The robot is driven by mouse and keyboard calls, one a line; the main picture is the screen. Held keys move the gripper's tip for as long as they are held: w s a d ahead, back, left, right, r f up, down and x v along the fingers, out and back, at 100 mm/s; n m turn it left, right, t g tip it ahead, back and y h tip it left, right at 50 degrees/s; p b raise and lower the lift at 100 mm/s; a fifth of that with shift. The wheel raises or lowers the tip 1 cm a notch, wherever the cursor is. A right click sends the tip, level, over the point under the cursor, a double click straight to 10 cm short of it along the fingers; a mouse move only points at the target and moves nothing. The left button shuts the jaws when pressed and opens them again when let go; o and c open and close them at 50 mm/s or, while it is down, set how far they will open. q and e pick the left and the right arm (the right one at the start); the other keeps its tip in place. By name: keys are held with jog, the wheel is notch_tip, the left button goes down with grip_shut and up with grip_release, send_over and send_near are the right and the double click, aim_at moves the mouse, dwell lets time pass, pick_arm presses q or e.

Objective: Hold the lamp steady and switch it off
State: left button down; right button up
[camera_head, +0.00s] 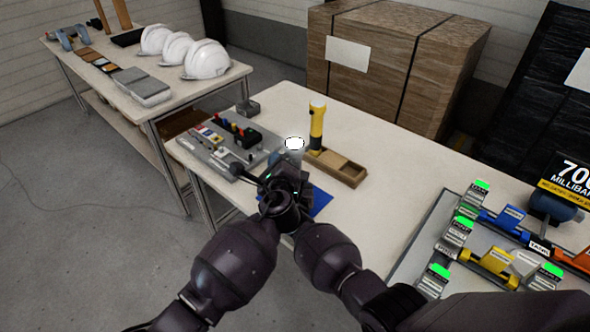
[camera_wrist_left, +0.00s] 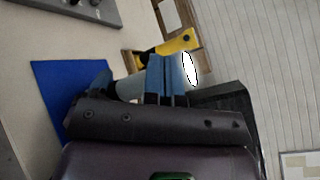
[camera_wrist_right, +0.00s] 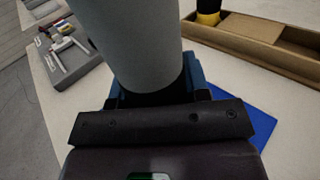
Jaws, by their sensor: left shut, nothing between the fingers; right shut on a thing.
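The lamp has a grey cylindrical body, seen large in the right wrist view (camera_wrist_right: 130,40), and a bright white lit top (camera_head: 294,143). It stands over a blue mat (camera_head: 322,204). My left gripper (camera_head: 280,173) is shut and empty. In the left wrist view its blue fingers (camera_wrist_left: 167,72) lie in front of the lamp body (camera_wrist_left: 130,88), close to the lit top (camera_wrist_left: 190,68). Whether they touch the lamp is unclear. The switch is hidden.
A yellow and black torch (camera_head: 317,127) stands in a wooden tray (camera_head: 349,174) just right of the lamp. A grey board with coloured parts (camera_head: 207,154) lies to the left. Another panel with coloured clamps (camera_head: 445,236) is at the right. White helmets (camera_head: 207,60) sit on the far table.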

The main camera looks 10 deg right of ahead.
pick_arm(q)
jog(key=shift+w+d, duration=0.15)
jog(key=shift+d, duration=0.1)
jog(key=shift+a, duration=0.15)
jog(key=shift+s+a, duration=0.2)
jog(key=shift+s, duration=0.1)
jog(key=shift+a, duration=0.1)
dwell(0.4)
jog(key=shift+s+a, duration=0.95)
jog(key=shift+a, duration=0.2)
jog(key=shift+s+a, duration=0.9)
jog(key=shift+a, duration=0.25)
pick_arm(e)
jog(key=o, duration=1.1)
